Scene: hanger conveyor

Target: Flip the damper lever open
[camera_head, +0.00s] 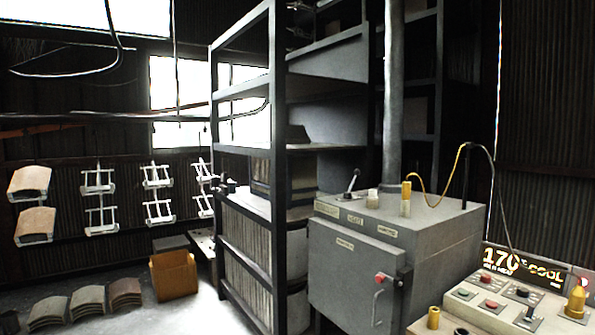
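A small lever (352,182) with a dark knob stands on top of the grey metal cabinet (345,278), near its back left corner. It leans a little to the right. It is the likeliest damper lever, but the label plates near it are too small to read surely. Neither of my grippers shows in the head view, so nothing of mine is seen touching the lever.
A grey pipe (393,110) rises behind the cabinet top, where a yellow fitting (406,198) with a cable stands. A dark shelf rack (279,120) is close on the left. A control panel (500,303) and lit display (522,266) stand at right.

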